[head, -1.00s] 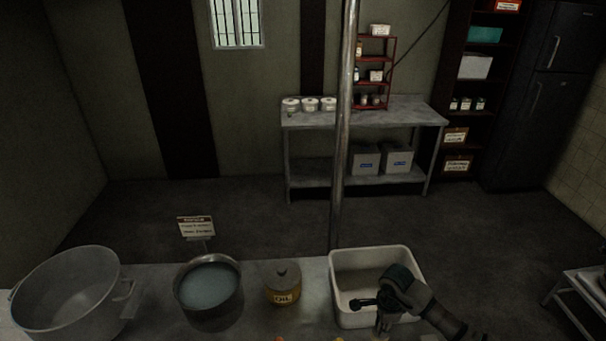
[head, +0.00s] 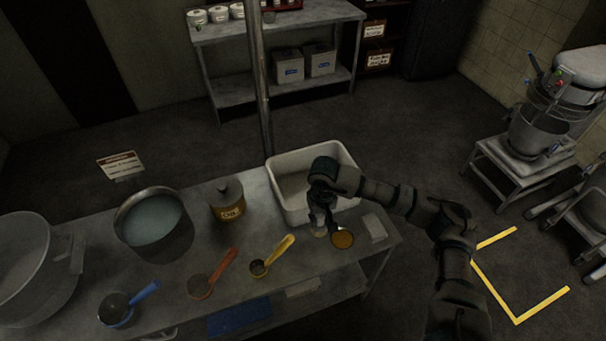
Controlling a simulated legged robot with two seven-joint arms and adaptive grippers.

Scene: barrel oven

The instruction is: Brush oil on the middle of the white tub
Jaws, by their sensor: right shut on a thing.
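The white tub (head: 281,192) stands at the back right of the table, its inside partly hidden by my right arm. My right gripper (head: 319,217) points down at the tub's front side. It is shut on what looks like the brush, mostly hidden by the fingers; a small pale end (head: 319,231) shows below them. A small round dish with amber content (head: 342,238) sits just right of the fingertips. The oil canister (head: 228,204) with a yellow label stands left of the tub. My left gripper is out of view.
On the table (head: 190,262) are a large pot (head: 30,262), a pot of pale liquid (head: 152,220), and blue (head: 118,308), orange (head: 205,284) and yellow (head: 262,266) measuring scoops. A vertical metal pole (head: 262,90) rises behind. A mixer (head: 535,125) stands far right.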

